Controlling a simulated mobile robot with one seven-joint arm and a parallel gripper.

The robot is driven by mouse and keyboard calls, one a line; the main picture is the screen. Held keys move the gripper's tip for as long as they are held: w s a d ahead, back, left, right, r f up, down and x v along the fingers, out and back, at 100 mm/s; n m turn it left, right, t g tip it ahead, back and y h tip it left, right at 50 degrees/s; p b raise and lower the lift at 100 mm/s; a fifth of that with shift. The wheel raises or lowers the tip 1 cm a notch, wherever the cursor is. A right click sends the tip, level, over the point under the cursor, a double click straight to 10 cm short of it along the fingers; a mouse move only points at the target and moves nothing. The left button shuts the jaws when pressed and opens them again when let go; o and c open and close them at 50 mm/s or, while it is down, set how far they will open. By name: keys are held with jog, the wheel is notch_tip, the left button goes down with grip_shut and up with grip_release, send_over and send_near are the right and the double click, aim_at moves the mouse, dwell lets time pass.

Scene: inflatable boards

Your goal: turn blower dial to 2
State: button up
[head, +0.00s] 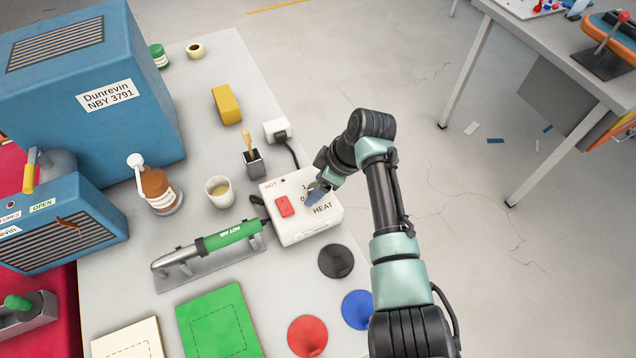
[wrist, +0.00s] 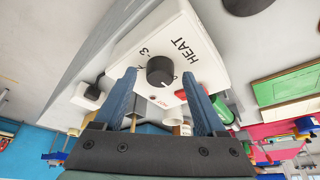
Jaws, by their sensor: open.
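The blower's heat control is a white box (head: 292,232) marked HEAT, with a red switch (head: 285,206) on its top. Its black round dial (wrist: 160,71) shows in the wrist view, with a 3 and part of a 0 legible around it; I cannot tell its exact setting. In the head view my gripper covers the dial. My gripper (head: 318,190) is over the box. In the wrist view its two blue fingers (wrist: 160,73) are open, one on each side of the dial with gaps visible; I cannot tell how close they are in depth.
A green-handled hot air tool (head: 231,235) lies on a stand beside the box. A cup (head: 219,190), brush holder (head: 253,162) and white plug block (head: 277,129) stand near it. Black (head: 336,261), blue (head: 358,310) and red (head: 307,336) discs lie in front.

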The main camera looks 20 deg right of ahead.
grip_shut()
